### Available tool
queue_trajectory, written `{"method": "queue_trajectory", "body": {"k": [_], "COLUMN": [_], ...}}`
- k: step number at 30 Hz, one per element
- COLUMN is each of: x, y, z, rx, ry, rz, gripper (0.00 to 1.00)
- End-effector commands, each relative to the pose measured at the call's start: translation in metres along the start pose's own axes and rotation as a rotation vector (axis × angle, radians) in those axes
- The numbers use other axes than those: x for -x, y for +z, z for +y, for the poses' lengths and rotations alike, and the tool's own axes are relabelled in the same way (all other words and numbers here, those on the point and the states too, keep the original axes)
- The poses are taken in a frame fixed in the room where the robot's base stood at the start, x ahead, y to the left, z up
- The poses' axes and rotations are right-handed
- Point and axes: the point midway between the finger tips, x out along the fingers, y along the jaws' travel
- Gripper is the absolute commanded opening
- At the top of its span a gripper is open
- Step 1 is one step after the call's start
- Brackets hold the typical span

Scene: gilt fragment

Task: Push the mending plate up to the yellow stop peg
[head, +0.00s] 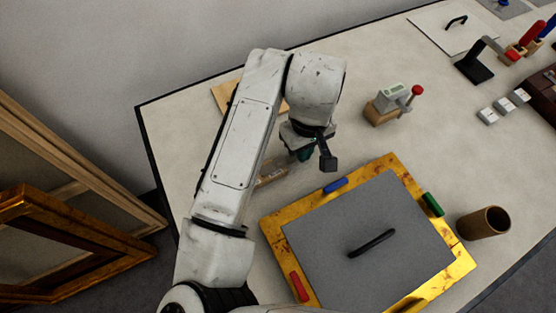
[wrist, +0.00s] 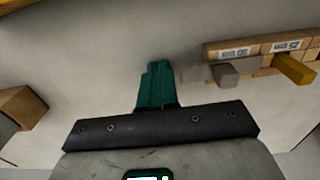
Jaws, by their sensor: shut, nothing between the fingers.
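My gripper (wrist: 157,68) shows in the wrist view as teal fingers closed together with nothing between them. In the head view my gripper (head: 304,155) is low over the table, partly hidden by the arm. A small flat grey piece (wrist: 196,73), perhaps the mending plate, lies just right of the fingertips in the wrist view; its outline is faint. It meets or lies close to a grey block (wrist: 228,75). The yellow stop peg (wrist: 295,69) is farther right, against a labelled wooden rail (wrist: 262,50). Contact between fingers and the grey piece cannot be told.
A gilt frame (head: 272,232) with a grey panel (head: 325,255) and coloured clips fills the near table. A block with a red-knobbed device (head: 390,103) and a brown cup (head: 483,222) stand to the right. A wooden block (wrist: 20,108) is left in the wrist view.

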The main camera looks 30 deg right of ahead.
Motion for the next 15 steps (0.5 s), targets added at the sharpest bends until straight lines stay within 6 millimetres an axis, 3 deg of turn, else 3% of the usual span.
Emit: {"method": "queue_trajectory", "body": {"k": [15], "x": [0.0], "y": [0.0], "z": [-0.012], "rx": [0.001], "ry": [0.0], "rz": [0.0], "gripper": [0.0]}}
